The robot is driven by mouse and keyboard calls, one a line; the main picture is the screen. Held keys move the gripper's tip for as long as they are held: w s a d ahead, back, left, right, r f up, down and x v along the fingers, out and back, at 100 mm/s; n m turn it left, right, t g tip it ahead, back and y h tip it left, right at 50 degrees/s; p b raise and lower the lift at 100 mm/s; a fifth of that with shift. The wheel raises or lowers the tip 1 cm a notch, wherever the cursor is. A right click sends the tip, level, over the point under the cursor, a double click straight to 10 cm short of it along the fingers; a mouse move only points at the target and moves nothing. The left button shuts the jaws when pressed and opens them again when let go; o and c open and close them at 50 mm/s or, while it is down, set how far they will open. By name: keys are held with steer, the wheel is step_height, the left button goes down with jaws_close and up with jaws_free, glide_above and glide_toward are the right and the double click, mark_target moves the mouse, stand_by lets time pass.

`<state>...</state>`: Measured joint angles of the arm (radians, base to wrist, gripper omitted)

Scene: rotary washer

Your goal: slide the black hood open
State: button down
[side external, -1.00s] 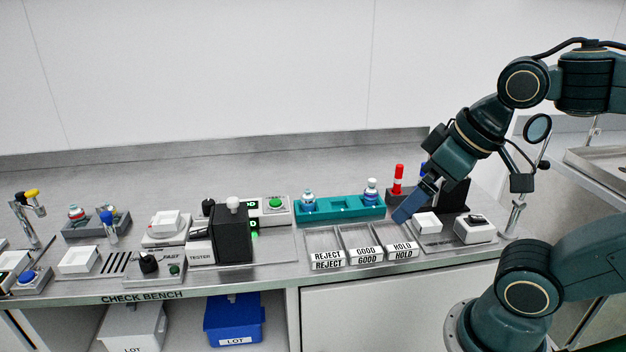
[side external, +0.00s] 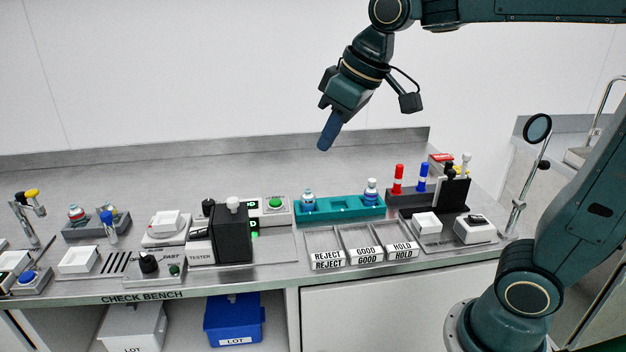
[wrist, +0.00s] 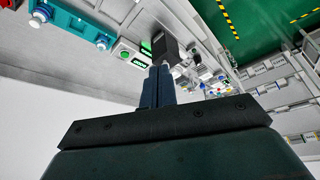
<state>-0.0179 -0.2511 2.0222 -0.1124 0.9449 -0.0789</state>
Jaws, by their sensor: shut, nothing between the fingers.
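The black hood (side external: 232,236) stands upright on the tester (side external: 200,252), left of the middle of the bench, with a pale knob on its top. It also shows in the wrist view (wrist: 165,45), just beyond the fingertips. My gripper (side external: 325,145) is in the air, well above the bench and to the right of the hood, pointing down. Its blue fingers are together and empty, and they show in the wrist view too (wrist: 159,72). Behind the hood are lit green displays (side external: 254,222). What is under the hood is hidden.
A teal rack (side external: 340,209) with two small bottles stands right of the hood. Trays marked REJECT, GOOD and HOLD (side external: 365,254) lie in front. Red (side external: 398,178) and blue posts stand farther right. A green button box (side external: 275,206) is behind the hood. Air above the bench is clear.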

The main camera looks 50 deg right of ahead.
steer(key=w+a+f+n, duration=0.1)
steer(key=w+a+n, duration=0.1)
steer(key=w, duration=1.1)
steer(key=n+g+y, duration=0.1)
steer(key=n+g, duration=0.1)
glide_above(218, 211)
step_height(218, 211, down, 7)
steer(key=shift+s+d, duration=0.25)
steer(key=shift+s, duration=0.15)
steer(key=shift+f, duration=0.1)
steer(key=shift+s+d+f, duration=0.1)
steer(key=shift+s+f, duration=0.1)
steer(key=shift+f, duration=2.1)
steer(key=shift+s+d+f, duration=0.1)
steer(key=shift+s+f, duration=0.05)
steer(key=shift+f, duration=2.15)
